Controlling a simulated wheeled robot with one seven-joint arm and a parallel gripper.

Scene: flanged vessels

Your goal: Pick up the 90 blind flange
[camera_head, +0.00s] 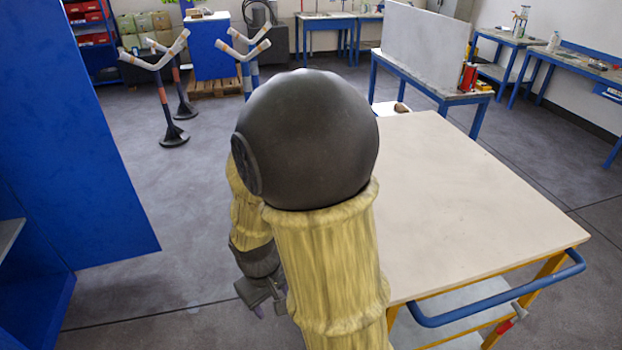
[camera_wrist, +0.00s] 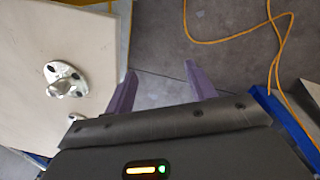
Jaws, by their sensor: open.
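A small metal flange piece (camera_wrist: 65,78) lies on the pale tabletop (camera_wrist: 30,115) at the left of the wrist view. It has a rounded plate with dark holes and a raised knob in the middle. No size marking is readable, so I cannot tell if it is the 90 blind flange. My gripper (camera_wrist: 160,67) is open, with two purple fingers apart and nothing between them. It is to the right of the piece, beyond the table edge, over the floor. In the head view my gripper (camera_head: 262,300) is partly hidden by my arm, and no flange shows there.
The workbench (camera_head: 470,200) with a blue handle (camera_head: 500,308) stands at the right, its visible top clear. A blue cabinet panel (camera_head: 75,140) stands close at the left. A yellow cable (camera_wrist: 235,37) lies on the floor. Stands (camera_head: 165,95) are farther back.

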